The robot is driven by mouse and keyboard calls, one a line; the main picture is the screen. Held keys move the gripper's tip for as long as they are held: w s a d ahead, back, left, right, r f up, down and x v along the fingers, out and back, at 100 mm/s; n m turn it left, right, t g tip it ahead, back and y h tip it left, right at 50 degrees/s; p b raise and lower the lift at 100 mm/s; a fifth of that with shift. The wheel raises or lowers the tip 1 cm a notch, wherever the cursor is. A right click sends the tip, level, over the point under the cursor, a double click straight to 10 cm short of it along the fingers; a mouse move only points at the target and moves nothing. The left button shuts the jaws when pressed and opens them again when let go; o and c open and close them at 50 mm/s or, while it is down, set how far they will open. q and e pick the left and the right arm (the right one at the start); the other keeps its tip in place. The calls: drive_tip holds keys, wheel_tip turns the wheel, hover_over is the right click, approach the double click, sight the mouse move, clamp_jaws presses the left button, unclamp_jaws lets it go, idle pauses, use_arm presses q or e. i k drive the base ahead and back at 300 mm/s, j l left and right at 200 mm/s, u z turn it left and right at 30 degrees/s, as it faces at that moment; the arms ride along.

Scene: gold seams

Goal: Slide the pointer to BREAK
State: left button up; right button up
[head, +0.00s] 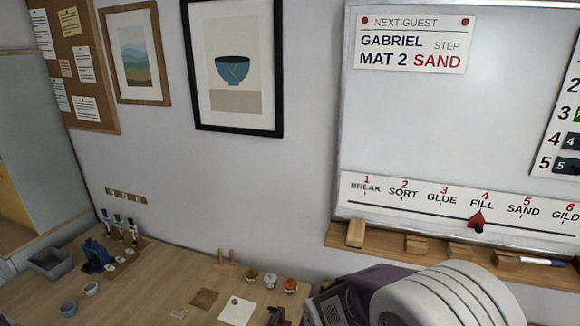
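The red pointer (477,219) sits on the dark slide line of the step strip (416,208) at the bottom of the whiteboard. It stands under "4 FILL". The BREAK label (366,187), numbered 1, is at the left end of the strip. SORT, GLUE and FILL follow to the right, then SAND and GILD. Neither gripper shows in the head view. A large grey and purple arm part of mine fills the bottom right, below the board.
A wooden ledge (388,241) under the board holds an eraser-like block (356,233), small wooden blocks and a marker (543,262). A note (414,43) on the whiteboard (440,120) reads "GABRIEL, MAT 2, STEP SAND". The wooden table (160,285) at lower left holds bowls and small jars.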

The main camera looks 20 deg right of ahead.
sight(477, 222)
drive_tip(key=z, duration=2.1)
